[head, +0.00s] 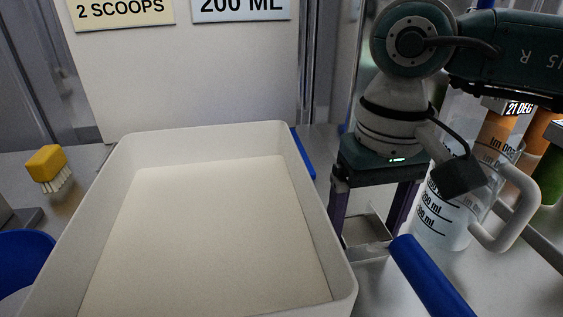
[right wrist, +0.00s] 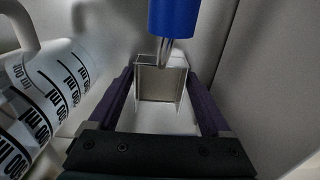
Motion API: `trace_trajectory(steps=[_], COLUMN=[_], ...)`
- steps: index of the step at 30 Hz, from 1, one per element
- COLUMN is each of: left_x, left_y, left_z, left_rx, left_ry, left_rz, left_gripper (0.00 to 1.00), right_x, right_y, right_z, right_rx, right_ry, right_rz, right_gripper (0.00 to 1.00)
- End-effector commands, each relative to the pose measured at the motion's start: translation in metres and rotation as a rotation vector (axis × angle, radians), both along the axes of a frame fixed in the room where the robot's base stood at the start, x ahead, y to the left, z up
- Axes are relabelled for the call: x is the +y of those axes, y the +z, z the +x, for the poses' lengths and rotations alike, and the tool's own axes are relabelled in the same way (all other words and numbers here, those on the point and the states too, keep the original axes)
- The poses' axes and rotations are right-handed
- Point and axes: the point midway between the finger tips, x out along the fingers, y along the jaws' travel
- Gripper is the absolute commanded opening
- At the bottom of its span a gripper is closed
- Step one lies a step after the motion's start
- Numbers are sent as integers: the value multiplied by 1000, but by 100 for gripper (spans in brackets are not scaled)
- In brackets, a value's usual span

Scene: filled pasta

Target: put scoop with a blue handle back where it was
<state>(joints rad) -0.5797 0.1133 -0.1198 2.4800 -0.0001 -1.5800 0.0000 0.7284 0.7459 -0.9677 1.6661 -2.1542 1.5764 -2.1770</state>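The scoop has a square clear-to-metallic cup (head: 366,230) and a blue handle (head: 432,277). It stands on the counter just right of the white tray (head: 335,245), its handle pointing toward the front right. My right gripper (head: 370,222) is over the scoop, fingers pointing down and spread on both sides of the cup. In the right wrist view the cup (right wrist: 162,86) sits between the two fingers, with narrow gaps, and the blue handle (right wrist: 171,18) extends beyond it. The fingers do not appear closed on it. My left gripper is not in view.
A measuring jug (head: 440,215) stands close on the right of my right gripper; it also shows in the right wrist view (right wrist: 50,95). Orange and green items stand behind it. A yellow brush (head: 47,165) and a blue bowl (head: 22,262) are at left. Signs hang behind the empty-looking tray.

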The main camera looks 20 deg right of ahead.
Motion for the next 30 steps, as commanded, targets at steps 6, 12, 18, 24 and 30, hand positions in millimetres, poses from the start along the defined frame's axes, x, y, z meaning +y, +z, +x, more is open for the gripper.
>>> trace_trajectory(steps=[6,12,18,24,30], left_x=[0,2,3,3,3], left_y=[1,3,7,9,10], left_z=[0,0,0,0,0], left_rx=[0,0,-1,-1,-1], left_ry=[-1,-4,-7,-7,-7], left_rz=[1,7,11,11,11], left_gripper=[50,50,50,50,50], right_x=[0,0,0,0,0], right_y=[0,3,30,77,111], right_z=[0,0,1,1,0], right_rx=[0,0,-6,-6,-4], right_ry=[0,0,0,0,-1], right_rz=[0,0,1,1,1], right_gripper=[100,100,100,100,100])
